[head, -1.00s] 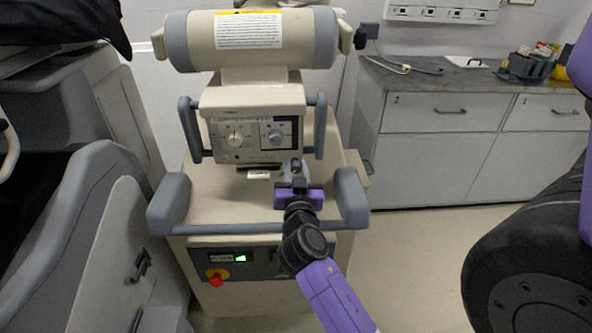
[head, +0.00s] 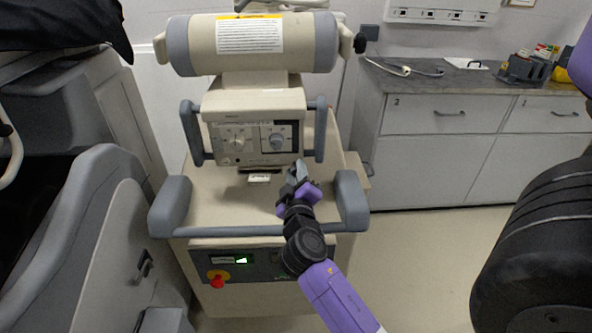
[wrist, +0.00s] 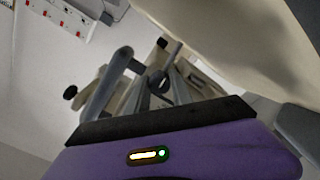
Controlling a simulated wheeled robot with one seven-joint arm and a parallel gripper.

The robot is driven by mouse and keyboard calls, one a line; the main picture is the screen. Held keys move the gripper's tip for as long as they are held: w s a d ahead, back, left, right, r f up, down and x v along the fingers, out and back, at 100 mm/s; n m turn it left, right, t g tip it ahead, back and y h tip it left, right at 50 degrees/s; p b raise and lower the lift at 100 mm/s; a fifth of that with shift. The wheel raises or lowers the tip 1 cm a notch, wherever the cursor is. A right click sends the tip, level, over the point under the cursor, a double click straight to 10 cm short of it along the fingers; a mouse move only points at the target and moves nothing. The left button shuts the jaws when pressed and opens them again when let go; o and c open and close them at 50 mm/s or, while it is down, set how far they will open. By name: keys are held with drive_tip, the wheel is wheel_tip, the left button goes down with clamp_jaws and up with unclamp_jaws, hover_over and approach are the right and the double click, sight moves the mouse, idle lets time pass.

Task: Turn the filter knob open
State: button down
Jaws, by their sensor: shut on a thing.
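The beige machine's front panel (head: 254,145) carries two round knobs, a pale one (head: 236,142) on the left and a grey one (head: 277,141) on the right. No label tells me which is the filter knob. My gripper (head: 297,168) is below and slightly right of the grey knob in the head view, which shows uncovered. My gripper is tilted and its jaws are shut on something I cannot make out. In the wrist view the grey fingers (wrist: 158,85) point toward the machine, and their tips are hard to separate from the parts behind.
Grey handles (head: 191,133) (head: 320,130) flank the panel. Padded grey armrests (head: 171,206) (head: 351,200) stand either side of the beige deck. A red button (head: 216,281) is on the lower front. White cabinets (head: 440,165) stand at the back right, with clear floor before them.

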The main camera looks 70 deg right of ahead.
drive_tip(key=shift+f+n+p, duration=0.15)
drive_tip(key=shift+n+p, duration=0.4)
drive_tip(key=shift+n, duration=1.15)
drive_tip(key=shift+s+d, duration=0.1)
drive_tip(key=shift+s, duration=0.05)
drive_tip(key=c, duration=1.1)
unclamp_jaws()
drive_tip(key=shift+c, duration=0.2)
drive_tip(key=b+v, duration=0.1)
drive_tip(key=v, duration=0.7)
